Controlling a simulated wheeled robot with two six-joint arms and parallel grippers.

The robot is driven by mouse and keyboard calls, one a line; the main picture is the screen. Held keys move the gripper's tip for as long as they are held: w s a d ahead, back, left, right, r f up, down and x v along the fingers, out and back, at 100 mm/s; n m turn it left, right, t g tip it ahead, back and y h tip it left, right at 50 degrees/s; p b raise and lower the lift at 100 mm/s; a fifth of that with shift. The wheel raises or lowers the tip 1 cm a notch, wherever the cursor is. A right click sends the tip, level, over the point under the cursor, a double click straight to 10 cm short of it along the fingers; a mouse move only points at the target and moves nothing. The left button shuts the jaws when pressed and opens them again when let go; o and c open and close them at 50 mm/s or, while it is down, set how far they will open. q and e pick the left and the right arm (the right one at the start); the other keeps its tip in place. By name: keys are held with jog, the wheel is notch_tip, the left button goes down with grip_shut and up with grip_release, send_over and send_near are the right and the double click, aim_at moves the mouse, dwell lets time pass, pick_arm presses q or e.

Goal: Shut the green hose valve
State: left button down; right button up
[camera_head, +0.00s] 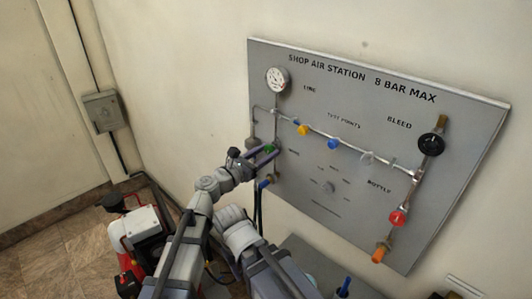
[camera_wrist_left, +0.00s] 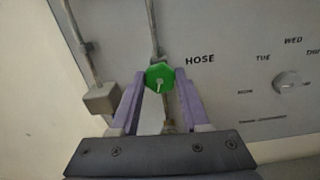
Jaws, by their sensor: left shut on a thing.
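The green hose valve (camera_wrist_left: 160,77) is a round green knob on a thin vertical pipe, just left of the word HOSE in the left wrist view. A pale mark shows on its face. My left gripper (camera_wrist_left: 160,74) is shut on it, with one purple-grey finger at each side. In the head view the green knob (camera_head: 270,149) is small and partly covered by my left gripper (camera_head: 265,151), at the lower left of the grey panel. How far the valve is turned cannot be told. My right gripper does not show.
The grey panel (camera_head: 350,85) carries a round gauge (camera_head: 278,80), yellow (camera_head: 303,130) and blue (camera_head: 333,144) knobs, a black handwheel (camera_head: 431,144) and a red knob (camera_head: 398,217). A red and white machine (camera_head: 138,232) stands on the floor at left.

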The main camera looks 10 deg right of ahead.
pick_arm(q)
jog(key=m, duration=0.4)
jog(key=shift+m, duration=0.4)
jog(key=m, duration=1.3)
jog(key=shift+m, duration=0.3)
jog(key=m, duration=0.3)
jog(key=shift+s+m, duration=0.1)
jog(key=shift+m, duration=0.2)
jog(key=m, duration=0.3)
jog(key=shift+m, duration=0.3)
jog(key=m, duration=0.6)
jog(key=shift+f+m, duration=0.1)
jog(key=shift+m, duration=0.2)
